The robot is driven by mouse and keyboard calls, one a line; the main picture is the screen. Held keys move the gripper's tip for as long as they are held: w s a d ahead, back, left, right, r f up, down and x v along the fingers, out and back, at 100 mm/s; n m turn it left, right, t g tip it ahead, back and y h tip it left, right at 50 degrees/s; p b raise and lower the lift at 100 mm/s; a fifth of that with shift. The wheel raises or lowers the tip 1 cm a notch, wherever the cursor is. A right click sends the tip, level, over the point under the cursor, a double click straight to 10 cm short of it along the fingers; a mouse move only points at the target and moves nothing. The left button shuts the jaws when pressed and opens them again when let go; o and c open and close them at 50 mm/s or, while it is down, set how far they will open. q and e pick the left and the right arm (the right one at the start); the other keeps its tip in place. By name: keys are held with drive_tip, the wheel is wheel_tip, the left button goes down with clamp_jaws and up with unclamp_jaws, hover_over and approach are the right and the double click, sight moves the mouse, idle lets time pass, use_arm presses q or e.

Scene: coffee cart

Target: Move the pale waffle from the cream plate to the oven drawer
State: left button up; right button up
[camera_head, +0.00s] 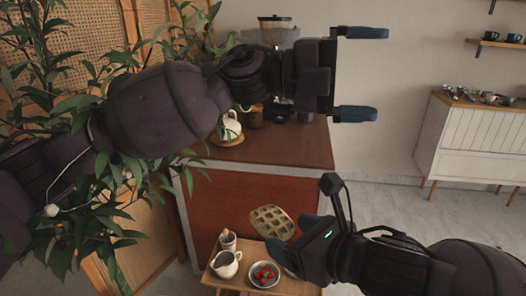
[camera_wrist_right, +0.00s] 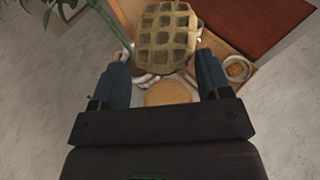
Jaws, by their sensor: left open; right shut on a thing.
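The pale waffle (camera_head: 271,221) is round with a grid of pockets. My right gripper (camera_head: 296,238) is shut on it and holds it above the small wooden table. In the right wrist view the waffle (camera_wrist_right: 167,37) stands out beyond the fingertips (camera_wrist_right: 162,70). A round tan thing (camera_wrist_right: 168,92) shows below, between the fingers; I cannot tell whether it is the cream plate. My left gripper (camera_head: 361,73) is open and empty, high up in front of the pale wall. I cannot make out the oven drawer in either view.
The small wooden table (camera_head: 228,284) bears a bowl of strawberries (camera_head: 264,274), a pitcher (camera_head: 225,264) and a cup (camera_head: 228,240). Behind it stands the red-fronted counter (camera_head: 225,205) with a teapot (camera_head: 231,126). A leafy plant (camera_head: 60,100) crowds the left. A white cabinet (camera_head: 470,135) stands right.

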use_arm(q)
drive_tip(key=f+y, duration=0.2)
drive_tip(key=y, duration=0.2)
drive_tip(key=n+t+y, duration=0.2)
drive_tip(key=n+y, duration=0.7)
drive_tip(key=y, duration=0.3)
approach(274, 217)
drive_tip(key=shift+x, duration=4.8)
drive_tip(key=c, duration=1)
use_arm(e)
drive_tip(key=o, duration=1)
